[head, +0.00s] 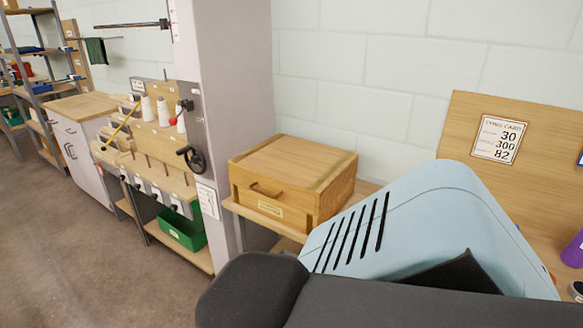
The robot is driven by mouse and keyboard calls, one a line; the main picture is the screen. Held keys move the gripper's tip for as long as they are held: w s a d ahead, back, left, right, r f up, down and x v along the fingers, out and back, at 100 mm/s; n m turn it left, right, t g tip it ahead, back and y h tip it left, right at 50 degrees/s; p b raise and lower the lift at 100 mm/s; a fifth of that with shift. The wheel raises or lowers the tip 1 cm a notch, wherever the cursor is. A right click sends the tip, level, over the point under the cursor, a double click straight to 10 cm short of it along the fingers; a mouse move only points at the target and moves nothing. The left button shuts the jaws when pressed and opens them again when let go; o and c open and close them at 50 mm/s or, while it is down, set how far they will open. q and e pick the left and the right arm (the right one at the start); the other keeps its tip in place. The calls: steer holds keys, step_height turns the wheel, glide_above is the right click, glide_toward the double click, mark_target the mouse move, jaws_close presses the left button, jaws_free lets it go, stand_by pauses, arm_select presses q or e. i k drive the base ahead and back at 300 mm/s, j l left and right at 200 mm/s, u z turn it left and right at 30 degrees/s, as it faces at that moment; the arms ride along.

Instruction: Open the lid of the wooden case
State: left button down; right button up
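The wooden case (284,204) sits on a wooden shelf right of the grey column in the head view. Its lid (296,160) is shut flat on top. A handle (266,190) and a pale label are on its front face. Neither gripper shows in the view. A large pale blue and dark grey shape, which may be part of my own arm, fills the lower right and covers part of the shelf near the case.
A grey column (228,80) stands close left of the case, with a black handwheel (195,158). A rack with white cones (163,112) and a green bin (181,231) is further left. A card (498,139) is on the wooden board at right. Floor at left is clear.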

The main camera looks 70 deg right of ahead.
mark_target(305, 176)
steer(key=z, duration=2)
